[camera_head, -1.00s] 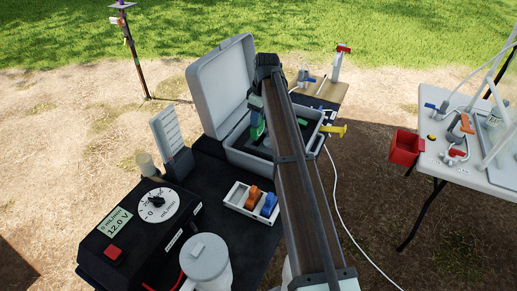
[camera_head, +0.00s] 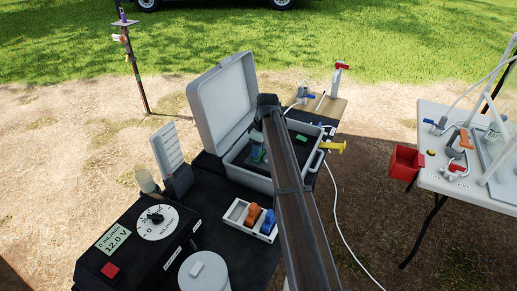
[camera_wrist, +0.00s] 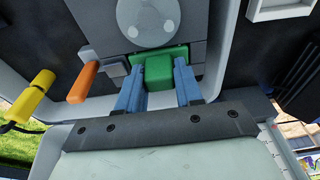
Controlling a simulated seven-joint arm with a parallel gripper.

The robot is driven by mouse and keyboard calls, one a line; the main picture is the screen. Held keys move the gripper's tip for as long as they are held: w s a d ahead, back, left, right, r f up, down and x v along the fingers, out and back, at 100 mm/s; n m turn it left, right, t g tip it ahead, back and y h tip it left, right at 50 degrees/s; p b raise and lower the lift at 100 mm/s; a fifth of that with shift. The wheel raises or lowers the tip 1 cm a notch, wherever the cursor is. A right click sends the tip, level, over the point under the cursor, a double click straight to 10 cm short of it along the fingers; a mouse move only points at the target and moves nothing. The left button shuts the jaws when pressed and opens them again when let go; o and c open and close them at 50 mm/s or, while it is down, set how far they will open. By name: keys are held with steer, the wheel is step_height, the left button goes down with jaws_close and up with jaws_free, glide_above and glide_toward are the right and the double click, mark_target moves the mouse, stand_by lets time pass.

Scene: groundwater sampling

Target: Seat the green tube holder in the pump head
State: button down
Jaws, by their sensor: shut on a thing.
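The green tube holder (camera_wrist: 158,68) is between the two blue fingers of my gripper (camera_wrist: 157,90) in the wrist view. The gripper is shut on it. The holder's far edge is up against the grey pump head (camera_wrist: 190,50), just below its round light disc (camera_wrist: 148,22); I cannot tell whether it is seated. An orange lever (camera_wrist: 84,82) sticks out to the left of the head. In the head view my gripper (camera_head: 257,156) is low inside the open case, and my arm hides part of the case.
The grey case (camera_head: 262,182) has its lid raised at the left. A white tray (camera_head: 236,212) with orange and blue pieces stands in front of it. A black controller (camera_head: 130,240) is at lower left. A yellow part (camera_head: 332,147) juts from the case's right side.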

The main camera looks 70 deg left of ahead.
steer(key=shift+f, duration=0.1)
steer(key=c, duration=0.7)
jaws_free()
steer(key=shift+c, duration=0.2)
step_height(320, 180, up, 12)
steer(key=w+d, duration=0.1)
steer(key=shift+w+d, duration=0.15)
